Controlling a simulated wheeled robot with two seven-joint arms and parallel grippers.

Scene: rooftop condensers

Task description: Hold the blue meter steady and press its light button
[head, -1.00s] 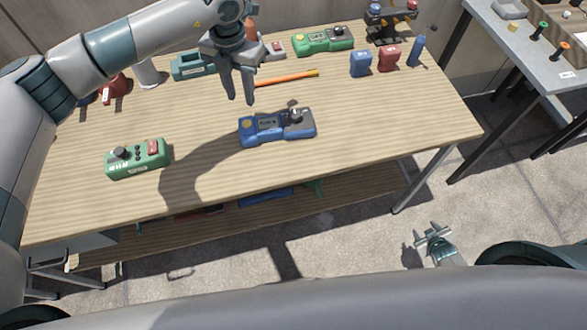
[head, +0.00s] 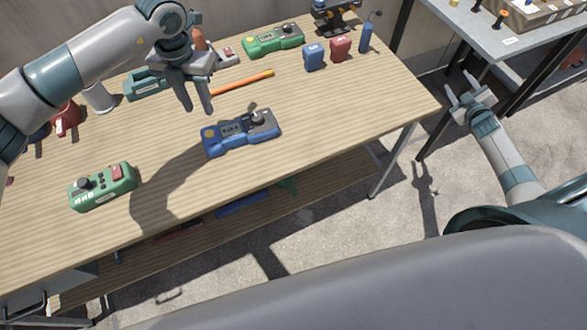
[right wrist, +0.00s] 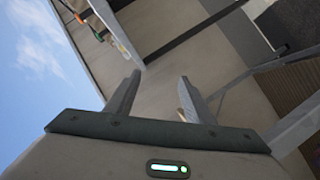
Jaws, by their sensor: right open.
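The blue meter (head: 228,147) lies on the wooden table in the head view, with a yellow round button (head: 208,133) at its left end, a small display and a dark knob at its right. My left gripper (head: 199,110) hangs above and just left of the meter, fingers pointing down, apart and empty, not touching it. My right gripper (head: 461,84) is off the table's right side, above the floor, open and empty. In the right wrist view its fingers (right wrist: 160,78) stand apart with nothing between them.
A green device (head: 103,190) lies at left on the table (head: 330,120) and another green one (head: 273,41) at the back. An orange stick (head: 243,83) lies behind the meter. Blue and red blocks and a blue bottle (head: 366,36) stand at back right. A grey table (head: 480,35) is beyond.

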